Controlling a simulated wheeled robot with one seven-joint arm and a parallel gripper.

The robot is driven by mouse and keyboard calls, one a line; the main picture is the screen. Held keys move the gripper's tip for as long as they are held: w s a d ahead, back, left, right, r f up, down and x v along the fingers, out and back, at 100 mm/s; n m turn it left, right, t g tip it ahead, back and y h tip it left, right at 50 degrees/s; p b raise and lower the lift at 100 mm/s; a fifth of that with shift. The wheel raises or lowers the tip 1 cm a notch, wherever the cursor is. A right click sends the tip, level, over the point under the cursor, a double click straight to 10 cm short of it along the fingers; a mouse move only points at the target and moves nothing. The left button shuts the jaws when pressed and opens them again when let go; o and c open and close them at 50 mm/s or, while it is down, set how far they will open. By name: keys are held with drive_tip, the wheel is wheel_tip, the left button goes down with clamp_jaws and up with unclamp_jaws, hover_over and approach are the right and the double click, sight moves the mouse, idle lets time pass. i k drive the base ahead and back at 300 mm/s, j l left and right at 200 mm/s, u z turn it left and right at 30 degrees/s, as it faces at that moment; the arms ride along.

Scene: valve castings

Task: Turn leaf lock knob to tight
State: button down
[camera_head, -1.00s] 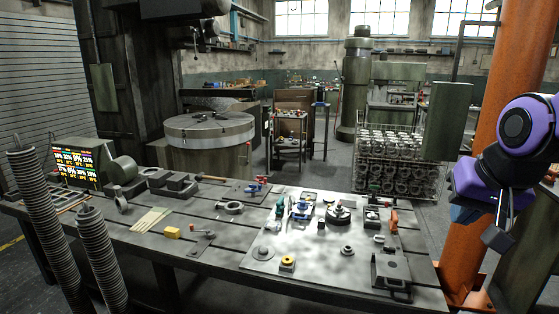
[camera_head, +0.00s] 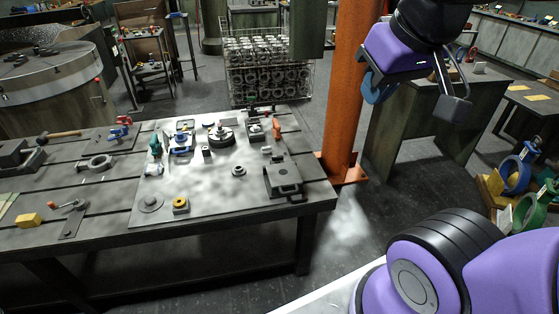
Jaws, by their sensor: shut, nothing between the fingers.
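I cannot tell for sure which small part is the leaf lock knob. A small block with a round yellow top (camera_head: 180,204) sits near the front of the pale plate (camera_head: 210,187). A lever with a red knob (camera_head: 76,204) lies farther left. An orange-red handled part (camera_head: 276,129) stands at the plate's back right. No tight marking is readable.
The workbench (camera_head: 170,236) fills the left. A dark block fixture (camera_head: 283,179) stands at its right corner. An orange column (camera_head: 350,100) rises just beyond that corner. A wire crate of castings (camera_head: 270,75) stands behind. The floor right of the bench is open.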

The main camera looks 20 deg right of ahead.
sight(277, 159)
drive_tip(key=i+z, duration=0.2)
drive_tip(key=i, duration=0.2)
drive_tip(key=i+j+z, duration=0.2)
drive_tip(key=i, duration=0.25)
drive_tip(key=k+j+z, duration=0.15)
drive_tip(key=k+j, duration=0.25)
drive_tip(key=k+j+z, duration=0.2)
drive_tip(key=k, duration=0.25)
drive_tip(key=k+j+z, duration=0.15)
drive_tip(key=k+j, duration=0.2)
drive_tip(key=k, duration=0.1)
